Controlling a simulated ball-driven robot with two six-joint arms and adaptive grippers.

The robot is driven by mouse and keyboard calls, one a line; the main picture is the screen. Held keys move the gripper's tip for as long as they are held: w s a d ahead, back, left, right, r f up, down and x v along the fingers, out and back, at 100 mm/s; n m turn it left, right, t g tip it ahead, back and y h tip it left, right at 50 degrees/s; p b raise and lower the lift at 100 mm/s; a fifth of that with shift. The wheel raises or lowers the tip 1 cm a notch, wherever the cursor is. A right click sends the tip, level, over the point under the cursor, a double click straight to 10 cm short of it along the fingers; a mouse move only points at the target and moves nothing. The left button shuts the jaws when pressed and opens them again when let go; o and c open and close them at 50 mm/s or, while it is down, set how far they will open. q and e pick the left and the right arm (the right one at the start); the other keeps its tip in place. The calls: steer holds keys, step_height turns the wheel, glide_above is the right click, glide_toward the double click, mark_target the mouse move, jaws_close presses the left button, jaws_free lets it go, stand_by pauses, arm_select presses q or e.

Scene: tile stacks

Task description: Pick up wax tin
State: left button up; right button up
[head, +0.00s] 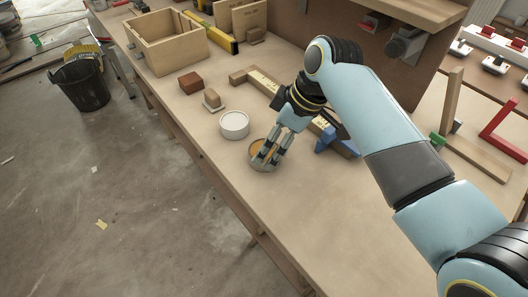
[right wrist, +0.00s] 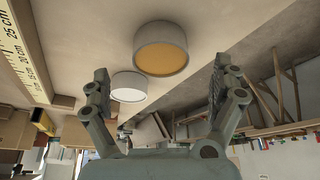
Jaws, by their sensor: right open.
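The wax tin, a round grey tin with an amber top, sits upright on the workbench. It shows in the head view (head: 256,164), partly covered by my right gripper's fingers, and in the right wrist view (right wrist: 160,50). My right gripper (head: 266,157) is open, pointing down at the tin. In the right wrist view the two fingers (right wrist: 163,75) are spread wide, with the tin beyond the tips and across the gap; I cannot tell whether they touch it. A similar tin with a white top (head: 234,125) stands just behind it, also in the right wrist view (right wrist: 128,87). My left gripper is out of view.
A reddish block (head: 190,82) and a small sanding block (head: 212,100) lie farther back, before a wooden box (head: 165,45). A wooden square with a scale (head: 262,82) and a blue tool (head: 328,140) lie near my right arm. The bench front is clear.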

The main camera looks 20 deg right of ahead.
steer(key=x, duration=0.4)
steer(key=shift+w+a+f, duration=0.15)
steer(key=shift+a+f, duration=0.05)
steer(key=shift+a, duration=0.1)
steer(key=shift+w+f, duration=0.1)
steer(key=shift+f, duration=0.2)
steer(key=shift+c, duration=0.3)
steer(key=c, duration=0.5)
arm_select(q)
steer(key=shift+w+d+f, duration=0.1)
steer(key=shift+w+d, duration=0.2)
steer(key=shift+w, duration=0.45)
arm_select(e)
steer(key=c, duration=0.8)
steer(key=shift+r, duration=0.15)
